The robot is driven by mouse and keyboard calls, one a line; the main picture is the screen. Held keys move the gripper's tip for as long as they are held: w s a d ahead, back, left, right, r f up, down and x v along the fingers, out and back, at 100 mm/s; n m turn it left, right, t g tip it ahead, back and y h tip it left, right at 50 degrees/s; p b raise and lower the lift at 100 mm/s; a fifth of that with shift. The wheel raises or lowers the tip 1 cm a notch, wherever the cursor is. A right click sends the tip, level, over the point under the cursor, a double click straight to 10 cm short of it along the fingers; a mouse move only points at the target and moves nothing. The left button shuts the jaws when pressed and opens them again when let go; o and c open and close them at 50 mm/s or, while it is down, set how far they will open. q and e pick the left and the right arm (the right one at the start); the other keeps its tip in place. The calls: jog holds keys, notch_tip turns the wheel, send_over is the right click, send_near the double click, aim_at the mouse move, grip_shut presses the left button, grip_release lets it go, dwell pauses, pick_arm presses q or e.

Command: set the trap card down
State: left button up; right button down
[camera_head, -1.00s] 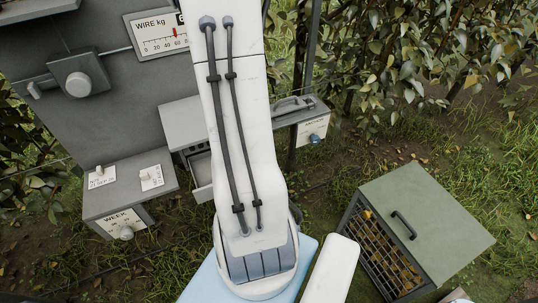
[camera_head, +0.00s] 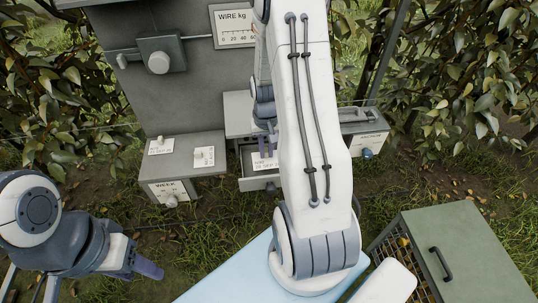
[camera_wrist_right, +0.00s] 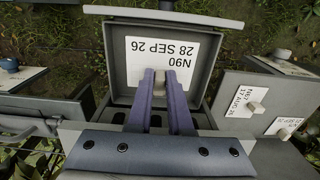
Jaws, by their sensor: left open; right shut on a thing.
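My right gripper (camera_wrist_right: 162,82) is shut on the small knob of a white trap card (camera_wrist_right: 187,52), printed "N90 28 SEP 26". The card is at an open grey drawer (camera_wrist_right: 202,98) and appears within its walls; I cannot tell whether it touches the bottom. In the head view, the right gripper (camera_head: 266,146) points down over the card (camera_head: 263,162) and the drawer (camera_head: 252,184), partly hidden by my right arm. My left gripper (camera_head: 148,268) is open at the lower left, away from the drawer.
Two other knobbed cards (camera_head: 160,146) (camera_head: 204,157) lie on the grey WEEK box (camera_head: 178,191) left of the drawer. A WIRE kg dial (camera_head: 233,28) is behind. A green-lidded crate (camera_head: 455,250) stands at the right, and a pale blue surface (camera_head: 225,275) is in front.

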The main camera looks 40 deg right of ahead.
aim_at(267, 158)
notch_tip(267, 158, down, 3)
jog(key=shift+f+p, duration=0.15)
jog(key=shift+p, duration=0.3)
jog(key=shift+f, duration=0.3)
jog(key=shift+f, duration=0.15)
jog(key=c, duration=0.8)
grip_release()
jog(key=shift+c, duration=0.2)
